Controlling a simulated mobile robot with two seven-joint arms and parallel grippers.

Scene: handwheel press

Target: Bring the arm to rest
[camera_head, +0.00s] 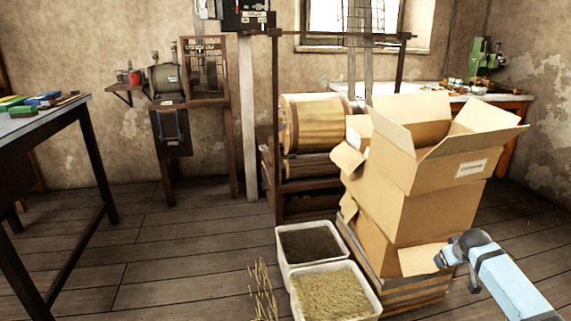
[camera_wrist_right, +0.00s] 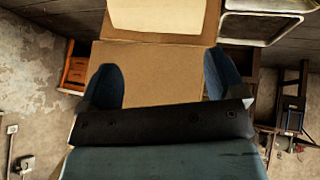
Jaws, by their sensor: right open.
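My right arm comes in from the lower right of the head view, and its gripper (camera_head: 447,256) is beside the front of the stacked cardboard boxes (camera_head: 400,238). In the right wrist view the two dark blue fingers of the gripper (camera_wrist_right: 162,76) are wide apart with nothing held between them. A brown cardboard surface (camera_wrist_right: 150,68) shows behind the gap; whether a finger touches it I cannot tell. My left gripper is not in view.
An open-topped box (camera_head: 430,170) tops the stack, which stands on a wooden pallet (camera_head: 425,291). Two pale bins (camera_head: 334,293) stand left of it. A dark table (camera_head: 40,130) is at the left, a wooden drum machine (camera_head: 312,122) behind. The left-centre floor is mostly clear.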

